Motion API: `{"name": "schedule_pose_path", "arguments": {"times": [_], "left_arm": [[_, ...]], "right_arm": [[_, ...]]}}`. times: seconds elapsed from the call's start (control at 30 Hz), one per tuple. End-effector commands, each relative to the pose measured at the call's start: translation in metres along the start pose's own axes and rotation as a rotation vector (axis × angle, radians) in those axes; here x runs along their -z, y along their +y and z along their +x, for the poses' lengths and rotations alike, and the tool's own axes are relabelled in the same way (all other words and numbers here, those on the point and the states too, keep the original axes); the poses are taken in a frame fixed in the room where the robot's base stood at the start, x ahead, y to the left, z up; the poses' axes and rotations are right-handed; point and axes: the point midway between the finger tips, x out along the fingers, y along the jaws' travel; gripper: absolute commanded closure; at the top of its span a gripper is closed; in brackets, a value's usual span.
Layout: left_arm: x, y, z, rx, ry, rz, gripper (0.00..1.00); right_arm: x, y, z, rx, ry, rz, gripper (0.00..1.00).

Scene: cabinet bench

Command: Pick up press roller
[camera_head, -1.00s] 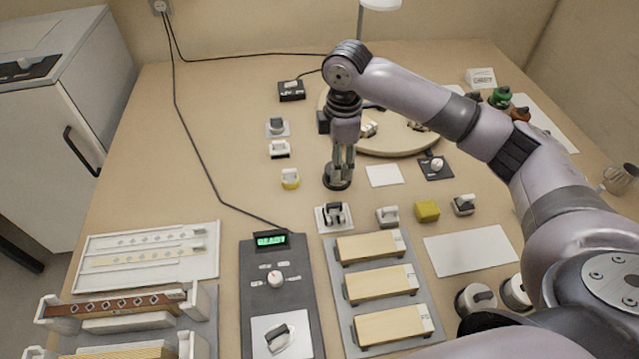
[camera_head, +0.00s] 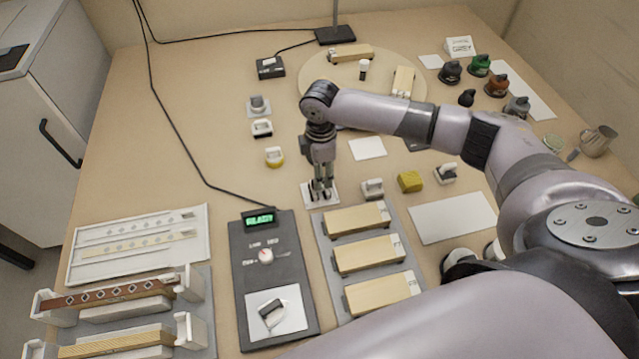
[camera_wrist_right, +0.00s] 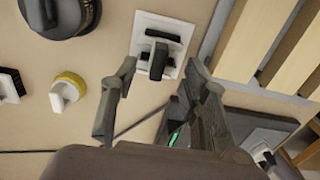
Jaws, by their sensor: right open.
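What appears to be the press roller is a dark roller with an upright handle (camera_wrist_right: 158,58), sitting on a white square pad (camera_wrist_right: 143,25). In the head view the pad (camera_head: 332,201) lies just behind the wooden blocks, and my gripper partly hides the roller. My right gripper (camera_head: 322,187) points down over it. In the wrist view my right gripper (camera_wrist_right: 162,70) is open, with one finger on each side of the handle and visible gaps between. Whether the fingers reach down to handle height is hard to tell. My left gripper is not in view.
Wooden blocks (camera_head: 357,218) stand on a grey mat close in front. A white-handled tool (camera_head: 372,188) and a yellow block (camera_head: 410,181) are to the right. A yellow ring-like tool (camera_head: 274,157) is behind left. A panel with a green display (camera_head: 259,218) is front left.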

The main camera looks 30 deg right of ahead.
Motion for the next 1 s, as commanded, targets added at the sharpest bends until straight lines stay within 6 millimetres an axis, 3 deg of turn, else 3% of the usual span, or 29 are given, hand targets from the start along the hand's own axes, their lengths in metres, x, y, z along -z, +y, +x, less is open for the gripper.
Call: {"name": "schedule_pose_path", "arguments": {"times": [0.23,0.53,1.0], "left_arm": [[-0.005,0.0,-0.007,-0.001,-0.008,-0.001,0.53],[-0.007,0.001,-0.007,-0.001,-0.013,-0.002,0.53],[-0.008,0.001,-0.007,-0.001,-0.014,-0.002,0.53]], "right_arm": [[0.002,0.0,0.035,0.002,-0.001,0.001,0.58],[0.002,0.001,0.041,0.0,-0.001,0.0,0.58],[0.002,0.001,0.041,0.0,-0.001,0.001,0.89]]}}
